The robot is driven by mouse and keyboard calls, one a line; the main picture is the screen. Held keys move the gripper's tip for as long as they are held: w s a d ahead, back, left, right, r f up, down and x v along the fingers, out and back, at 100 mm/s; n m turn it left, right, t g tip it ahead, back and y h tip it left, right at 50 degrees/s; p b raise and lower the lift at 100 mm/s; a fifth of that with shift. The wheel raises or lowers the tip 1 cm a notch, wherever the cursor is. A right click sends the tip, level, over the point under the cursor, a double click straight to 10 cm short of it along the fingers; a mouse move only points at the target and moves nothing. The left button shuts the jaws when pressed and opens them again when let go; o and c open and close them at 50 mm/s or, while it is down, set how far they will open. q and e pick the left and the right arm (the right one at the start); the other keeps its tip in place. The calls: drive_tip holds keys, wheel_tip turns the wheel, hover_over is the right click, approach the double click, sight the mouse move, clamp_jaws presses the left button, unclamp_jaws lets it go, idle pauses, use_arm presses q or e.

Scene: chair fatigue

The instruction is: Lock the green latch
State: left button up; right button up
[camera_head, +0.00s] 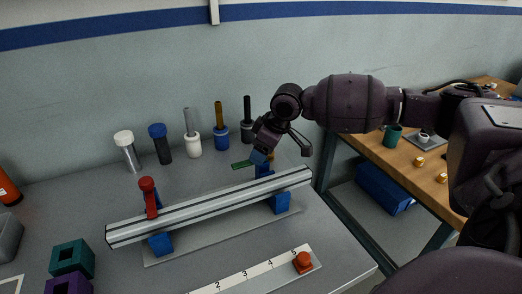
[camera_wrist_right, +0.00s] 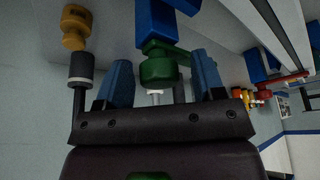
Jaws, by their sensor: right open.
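The green latch (camera_wrist_right: 160,65) shows in the right wrist view as a rounded green head beside a blue block (camera_wrist_right: 155,22). In the head view a thin green bar (camera_head: 241,165) shows just behind the rail's right part; most of the latch is hidden by my gripper. My right gripper (camera_head: 262,158) is open, its fingers pointing down at the latch. In the wrist view the green head lies between its two blue fingertips (camera_wrist_right: 162,80), with gaps at the sides; I cannot tell whether they touch it. My left gripper is not in view.
A silver rail (camera_head: 215,207) rests on blue blocks, with a red latch (camera_head: 149,196) at its left. Several tools in holders, including a white one (camera_head: 193,146), stand behind. A numbered strip with a red knob (camera_head: 303,262) lies in front. A wooden bench (camera_head: 430,175) is at right.

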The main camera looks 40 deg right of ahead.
drive_tip(key=shift+c, duration=0.4)
clamp_jaws()
drive_tip(key=shift+r, duration=0.1)
